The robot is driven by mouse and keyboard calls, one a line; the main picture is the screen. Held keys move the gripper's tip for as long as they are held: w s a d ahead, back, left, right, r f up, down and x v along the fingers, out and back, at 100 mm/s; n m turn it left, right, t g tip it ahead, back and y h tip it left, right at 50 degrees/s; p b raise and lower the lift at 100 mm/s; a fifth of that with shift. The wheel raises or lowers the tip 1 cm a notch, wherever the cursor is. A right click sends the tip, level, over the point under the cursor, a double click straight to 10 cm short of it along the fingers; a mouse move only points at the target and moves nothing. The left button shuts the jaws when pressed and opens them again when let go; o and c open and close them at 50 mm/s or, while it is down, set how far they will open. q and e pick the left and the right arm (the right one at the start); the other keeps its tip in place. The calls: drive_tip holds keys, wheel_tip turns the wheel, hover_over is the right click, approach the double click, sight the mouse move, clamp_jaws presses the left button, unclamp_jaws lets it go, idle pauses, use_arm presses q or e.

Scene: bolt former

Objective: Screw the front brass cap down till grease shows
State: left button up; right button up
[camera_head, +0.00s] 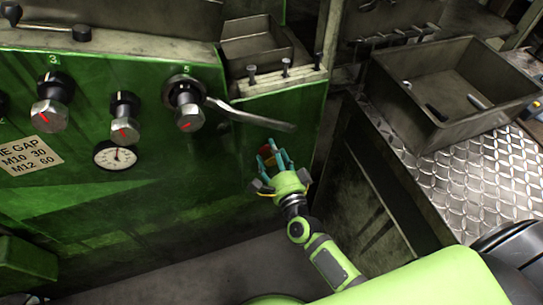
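My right gripper (272,160) has teal fingers and reaches up to the green machine's front (230,155), low on its right side. A small reddish-brown bit (267,154) shows between and behind the fingers. It may be the front brass cap, but the fingers hide most of it and I cannot tell. The fingers look somewhat apart; whether they touch or grip it is not clear. No grease can be made out.
A long metal lever (250,117) sticks out just above my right gripper. Numbered knobs (52,113) and a dial gauge (115,155) are on the panel to the left. A metal tray (440,120) rests on a tread-plate surface (485,180) at the right.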

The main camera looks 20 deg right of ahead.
drive_tip(key=shift+s+a+f, duration=0.1)
drive_tip(key=shift+s, duration=0.25)
drive_tip(key=s, duration=1.1)
drive_tip(key=shift+s+d, duration=0.2)
drive_tip(key=shift+d, duration=0.05)
drive_tip(key=shift+f, duration=0.1)
